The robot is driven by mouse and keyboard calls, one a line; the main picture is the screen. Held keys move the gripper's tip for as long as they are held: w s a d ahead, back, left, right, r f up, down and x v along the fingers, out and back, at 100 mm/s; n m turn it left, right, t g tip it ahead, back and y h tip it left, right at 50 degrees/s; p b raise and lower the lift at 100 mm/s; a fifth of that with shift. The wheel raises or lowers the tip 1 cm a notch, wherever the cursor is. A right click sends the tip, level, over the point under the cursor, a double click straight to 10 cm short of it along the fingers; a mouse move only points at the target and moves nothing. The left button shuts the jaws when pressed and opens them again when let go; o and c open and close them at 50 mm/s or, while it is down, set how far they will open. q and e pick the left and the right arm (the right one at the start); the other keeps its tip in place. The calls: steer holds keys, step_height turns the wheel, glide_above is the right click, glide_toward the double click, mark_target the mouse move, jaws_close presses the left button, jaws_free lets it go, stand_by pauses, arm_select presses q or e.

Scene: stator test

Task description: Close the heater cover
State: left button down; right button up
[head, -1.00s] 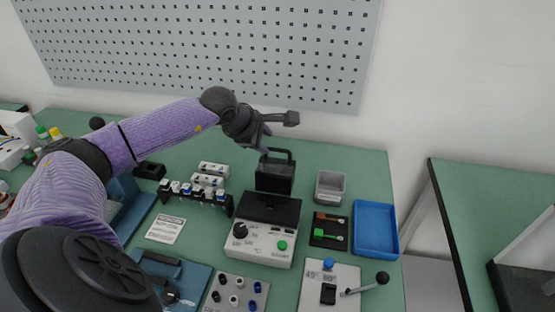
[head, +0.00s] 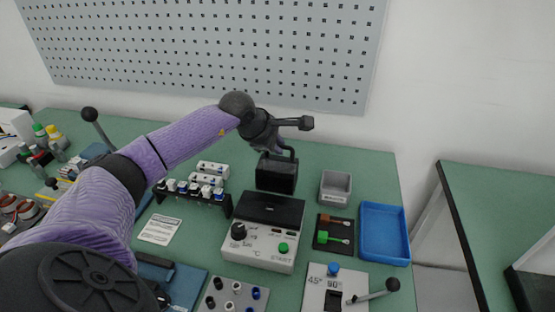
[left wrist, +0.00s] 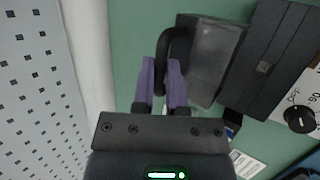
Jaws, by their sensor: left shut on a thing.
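The heater (head: 262,247) is a white unit with a dark knob, a green button and a black top block (head: 270,208). Its dark heater cover (head: 276,176) stands raised behind the block, with a black loop handle on top. The cover also shows in the left wrist view (left wrist: 213,62), with its handle (left wrist: 178,42) to the left of it. My left gripper (head: 274,148) is at the handle. In the left wrist view its purple fingers (left wrist: 162,82) are shut on the handle's end. The arm hides part of the handle in the head view. My right gripper is not in view.
A vial rack (head: 192,195) stands left of the heater. A grey bin (head: 335,187), a black tray with red and green pieces (head: 334,233) and a blue tray (head: 384,233) stand to the right. A pegboard wall (head: 210,50) rises behind the table.

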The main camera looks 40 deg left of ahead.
arm_select(q)
steer(key=shift+s+d+r+p, duration=0.3)
steer(key=shift+s+r+p, duration=0.05)
steer(key=shift+s+p, duration=0.25)
steer(key=shift+s+d+r+p, duration=0.35)
steer(key=shift+s+p, duration=0.1)
steer(key=shift+s, duration=0.1)
steer(key=shift+f, duration=0.1)
steer(key=s, duration=0.1)
steer(key=s+d, duration=0.1)
steer(key=s+p, duration=0.1)
steer(key=shift+d, duration=0.3)
steer(key=s, duration=0.1)
steer(key=s+d, duration=0.1)
steer(key=shift+s+d+f, duration=0.1)
steer(key=shift+s+d, duration=0.15)
steer(key=shift+s, duration=0.05)
